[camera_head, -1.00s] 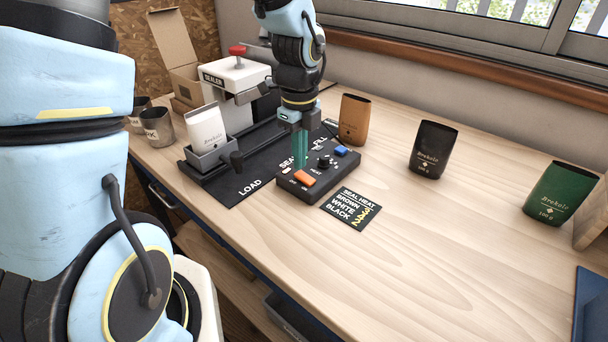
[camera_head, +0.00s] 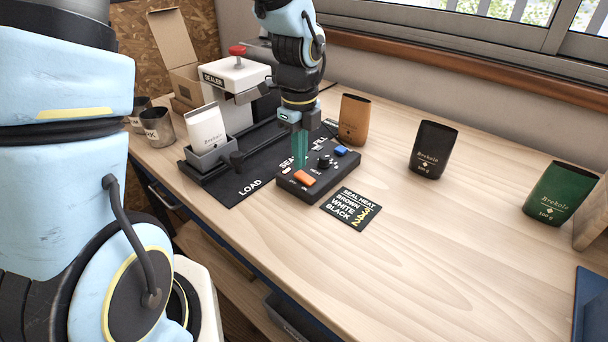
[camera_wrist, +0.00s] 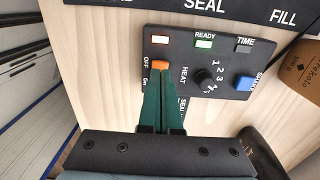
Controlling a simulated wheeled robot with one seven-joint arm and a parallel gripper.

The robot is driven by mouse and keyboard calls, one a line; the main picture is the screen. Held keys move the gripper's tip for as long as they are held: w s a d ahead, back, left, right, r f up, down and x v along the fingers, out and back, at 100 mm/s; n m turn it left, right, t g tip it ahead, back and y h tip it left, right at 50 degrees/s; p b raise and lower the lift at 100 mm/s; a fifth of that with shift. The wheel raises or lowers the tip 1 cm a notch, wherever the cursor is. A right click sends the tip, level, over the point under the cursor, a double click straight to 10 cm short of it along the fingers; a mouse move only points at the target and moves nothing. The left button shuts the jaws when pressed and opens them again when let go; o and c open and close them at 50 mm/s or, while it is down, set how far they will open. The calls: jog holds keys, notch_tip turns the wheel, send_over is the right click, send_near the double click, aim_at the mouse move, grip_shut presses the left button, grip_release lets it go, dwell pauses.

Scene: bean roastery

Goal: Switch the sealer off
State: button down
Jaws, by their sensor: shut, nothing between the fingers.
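The sealer (camera_head: 236,73) stands at the back left of the bench with its black control box (camera_head: 322,181) in front. The box's orange switch (camera_head: 304,178) also shows in the wrist view (camera_wrist: 160,65), with OFF and ON printed beside it. My gripper (camera_wrist: 162,72) is shut and empty, its green fingertips at the lower edge of the switch; I cannot tell whether they touch it. The leftmost lamp (camera_wrist: 160,40) glows pale orange and the READY lamp (camera_wrist: 204,44) glows green. The TIME lamp (camera_wrist: 243,48) is dark.
The heat dial (camera_wrist: 204,82) and blue START button (camera_wrist: 244,83) sit right of my fingers. A white bag (camera_head: 206,128) stands in the sealer's carriage. Brown (camera_head: 354,119), black (camera_head: 432,150) and green (camera_head: 560,193) bags stand to the right. The front bench is clear beyond the heat card (camera_head: 350,208).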

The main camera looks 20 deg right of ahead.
aim_at(300, 173)
jog(key=shift+f+b, duration=0.55)
jog(key=shift+f, duration=0.4)
dwell(0.5)
jog(key=shift+r, duration=0.1)
notch_tip(300, 173, up, 7)
jog(key=p, duration=0.7)
dwell(0.6)
jog(key=a+r+n, duration=0.2)
jog(key=a+n, duration=1)
jog(key=n, duration=0.2)
jog(key=w+a+r+n+t, duration=0.1)
jog(key=a+r+n, duration=0.2)
jog(key=a+n, duration=1)
jog(key=shift+a+n+t, duration=0.2)
jog(key=shift+n+t, duration=0.1)
jog(key=shift+n, duration=0.8)
